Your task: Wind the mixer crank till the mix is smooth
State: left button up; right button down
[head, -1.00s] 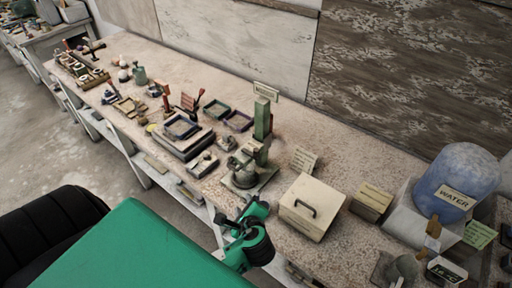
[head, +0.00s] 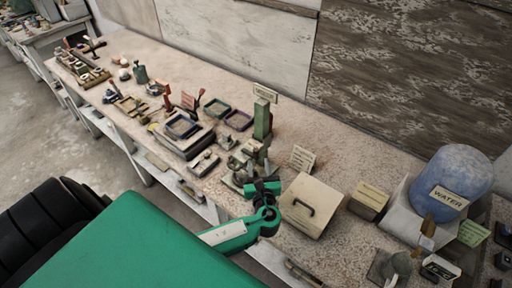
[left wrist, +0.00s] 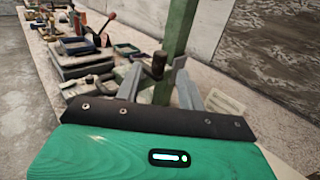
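The mixer has a green upright post (head: 262,120) with a small sign on top and a grey bowl and mechanism low at its front, partly hidden by my left arm. In the left wrist view the green post (left wrist: 180,35) rises just beyond my fingers. A dark brown crank knob (left wrist: 154,65) stands between the fingertips. My left gripper (left wrist: 158,80) is open, its two grey fingers on either side of the knob; whether they touch it I cannot tell. In the head view my left gripper (head: 258,182) is at the mixer's front. My right gripper is not in view.
A cream box with a black handle (head: 311,204) stands close right of my left gripper. A blue water container (head: 455,172) stands at the right. Dark trays (head: 181,127) and tools fill the bench to the left. Bare bench top lies behind the mixer.

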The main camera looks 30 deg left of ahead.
aim_at(257, 153)
pick_arm(q)
jog(key=p+x, duration=0.2)
jog(key=x, duration=0.4)
jog(key=shift+r, duration=0.1)
jog(key=shift+w+a, duration=0.3)
jog(key=shift+w, duration=0.05)
grip_shut()
